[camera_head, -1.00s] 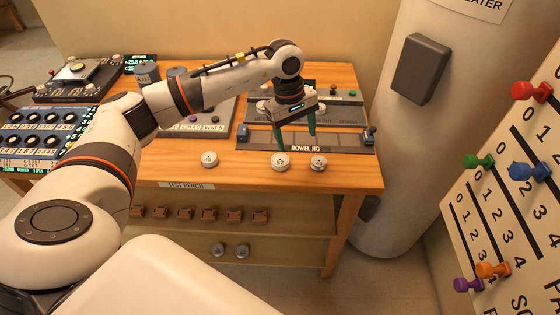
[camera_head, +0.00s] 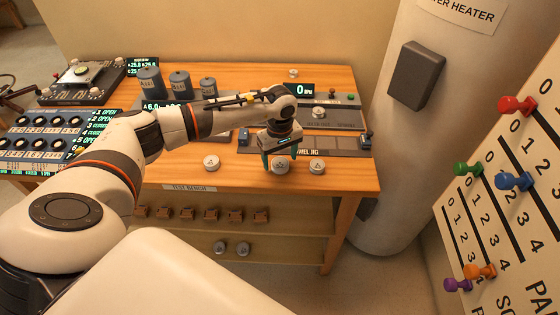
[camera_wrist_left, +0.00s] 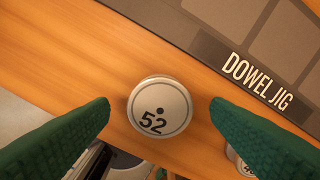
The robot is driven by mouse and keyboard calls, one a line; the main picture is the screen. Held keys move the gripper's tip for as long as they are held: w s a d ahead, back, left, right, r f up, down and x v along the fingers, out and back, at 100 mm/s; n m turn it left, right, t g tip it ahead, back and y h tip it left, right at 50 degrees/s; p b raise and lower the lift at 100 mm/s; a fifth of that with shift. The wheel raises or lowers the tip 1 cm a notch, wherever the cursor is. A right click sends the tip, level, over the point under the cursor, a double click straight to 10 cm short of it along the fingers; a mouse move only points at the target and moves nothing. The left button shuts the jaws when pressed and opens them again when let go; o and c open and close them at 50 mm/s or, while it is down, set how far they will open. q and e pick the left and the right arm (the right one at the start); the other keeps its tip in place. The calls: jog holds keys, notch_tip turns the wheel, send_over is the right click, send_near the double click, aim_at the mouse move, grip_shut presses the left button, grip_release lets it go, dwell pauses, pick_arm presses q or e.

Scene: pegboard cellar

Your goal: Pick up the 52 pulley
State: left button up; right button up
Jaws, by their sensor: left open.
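The 52 pulley (camera_wrist_left: 160,107) is a round, pale grey disc marked "52" in the left wrist view. In the head view it is the middle one of three small discs (camera_head: 280,166) near the bench's front edge. My left gripper (camera_wrist_left: 160,104) is open, with its green fingers on either side of the pulley and a gap at each side. In the head view my left gripper (camera_head: 281,160) is low over the front of the bench, at that pulley. My right gripper is not in view.
Similar discs stand left (camera_head: 211,162) and right (camera_head: 317,166) of it; the right one is partly behind a finger in the wrist view. The dowel jig (camera_head: 340,145) lies just behind. The bench's front edge (camera_head: 290,187) is close. Canisters (camera_head: 180,84) stand farther back.

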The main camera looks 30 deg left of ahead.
pick_arm(q)
jog(key=shift+f, duration=0.6)
jog(key=c, duration=1.1)
